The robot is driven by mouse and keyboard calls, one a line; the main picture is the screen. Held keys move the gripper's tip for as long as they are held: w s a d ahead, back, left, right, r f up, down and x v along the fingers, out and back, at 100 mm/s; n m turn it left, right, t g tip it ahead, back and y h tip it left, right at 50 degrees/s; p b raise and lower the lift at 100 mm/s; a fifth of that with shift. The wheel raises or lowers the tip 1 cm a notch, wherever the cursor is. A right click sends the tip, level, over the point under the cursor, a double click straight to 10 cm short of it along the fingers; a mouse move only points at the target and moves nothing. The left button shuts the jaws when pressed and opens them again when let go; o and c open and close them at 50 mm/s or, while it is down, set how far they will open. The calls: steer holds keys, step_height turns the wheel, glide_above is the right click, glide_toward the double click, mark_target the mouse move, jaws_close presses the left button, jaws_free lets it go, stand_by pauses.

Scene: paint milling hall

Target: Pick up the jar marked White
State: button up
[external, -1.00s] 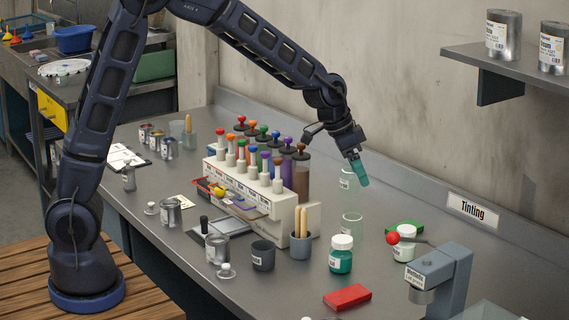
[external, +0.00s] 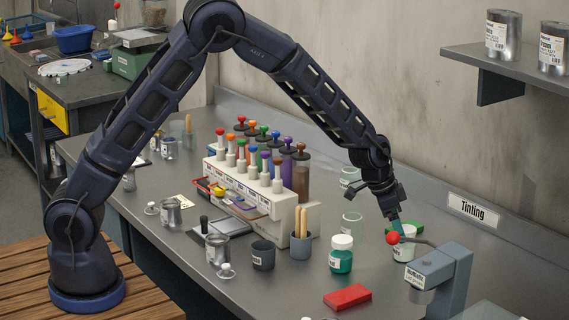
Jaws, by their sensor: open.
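A white-lidded jar (external: 403,254) stands on the bench just left of the grey press. Its lettering is too small to read, so I cannot confirm that it is marked White. A lever's red knob partly covers it. My gripper (external: 396,222), with teal fingers, points down just above this jar, open; I see nothing held. A green jar with a white lid (external: 341,256) stands nearer the front.
The grey press (external: 440,272) and its red lever knob (external: 393,238) crowd the jar.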

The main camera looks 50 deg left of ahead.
mark_target(405, 244)
steer(key=shift+d+x, duration=0.15)
steer(key=shift+x, duration=1.3)
steer(key=shift+d+x, duration=0.15)
steer(key=shift+x, duration=1.3)
steer(key=shift+r, duration=0.15)
steer(key=c, duration=1.1)
steer(key=shift+c, duration=0.2)
steer(key=shift+r, duration=0.15)
